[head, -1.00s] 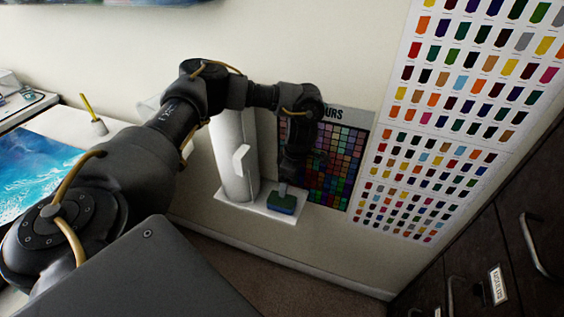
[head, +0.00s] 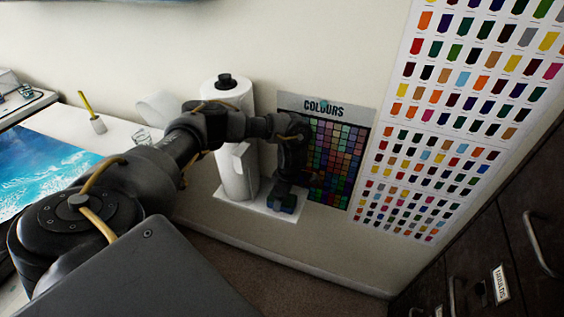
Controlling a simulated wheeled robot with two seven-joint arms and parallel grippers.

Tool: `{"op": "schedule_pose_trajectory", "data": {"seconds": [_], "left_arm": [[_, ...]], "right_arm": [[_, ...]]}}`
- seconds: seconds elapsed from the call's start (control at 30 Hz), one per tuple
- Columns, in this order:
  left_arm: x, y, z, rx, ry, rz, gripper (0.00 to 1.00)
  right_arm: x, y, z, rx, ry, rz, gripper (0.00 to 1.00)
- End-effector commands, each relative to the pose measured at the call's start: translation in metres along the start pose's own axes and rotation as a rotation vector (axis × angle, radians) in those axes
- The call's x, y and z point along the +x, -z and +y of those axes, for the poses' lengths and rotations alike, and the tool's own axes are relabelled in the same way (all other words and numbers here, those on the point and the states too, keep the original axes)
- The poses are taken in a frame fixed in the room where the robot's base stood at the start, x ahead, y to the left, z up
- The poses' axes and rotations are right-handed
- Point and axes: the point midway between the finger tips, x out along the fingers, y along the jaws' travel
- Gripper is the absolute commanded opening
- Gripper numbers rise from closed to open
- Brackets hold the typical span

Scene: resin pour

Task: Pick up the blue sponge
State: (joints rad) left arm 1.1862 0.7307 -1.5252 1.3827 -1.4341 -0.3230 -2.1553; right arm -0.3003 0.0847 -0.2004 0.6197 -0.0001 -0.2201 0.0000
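The blue sponge (head: 288,208) lies on the right end of a small white shelf, in front of the colour chart. It shows as a small blue-green block, and its upper part is covered by my gripper. My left gripper (head: 284,190) points down from above and its tips are at the sponge. The fingers are dark and small here, so I cannot tell whether they are open or shut on it. My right gripper is not in view.
A white paper towel roll (head: 236,165) stands just left of the sponge on the white shelf (head: 262,207). A colour chart (head: 345,165) hangs behind. The worktop (head: 60,120) at left holds a blue painting, a cup and a glass. Dark drawers (head: 500,240) stand at right.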

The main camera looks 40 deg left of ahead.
Motion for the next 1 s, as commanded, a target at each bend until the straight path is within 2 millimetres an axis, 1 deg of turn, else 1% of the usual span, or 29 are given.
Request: {"op": "schedule_pose_trajectory", "data": {"seconds": [0.2,0.27,0.5,0.57,0.6,0.87,1.0], "left_arm": [[0.0007,-0.0006,0.0002,0.001,-0.001,-0.001,0.78],[0.0007,-0.0006,0.0002,0.001,-0.001,-0.001,0.72],[0.0005,-0.0007,0.0002,0.001,-0.001,-0.001,0.40],[0.0005,-0.0007,0.0002,0.001,-0.001,-0.001,0.32],[0.0005,-0.0007,0.0002,0.001,-0.001,-0.001,0.31],[0.0001,-0.0007,0.0003,0.001,-0.001,-0.001,0.30],[-0.0050,0.0000,0.0010,0.002,-0.003,-0.001,0.30]], "right_arm": [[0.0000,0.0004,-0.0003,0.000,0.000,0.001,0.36],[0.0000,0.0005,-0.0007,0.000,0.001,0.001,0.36],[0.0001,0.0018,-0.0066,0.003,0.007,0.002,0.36],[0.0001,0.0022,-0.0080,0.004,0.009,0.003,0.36],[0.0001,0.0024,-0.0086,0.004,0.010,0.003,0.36],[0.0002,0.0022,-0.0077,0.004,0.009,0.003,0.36],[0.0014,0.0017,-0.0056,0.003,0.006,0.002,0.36]]}}
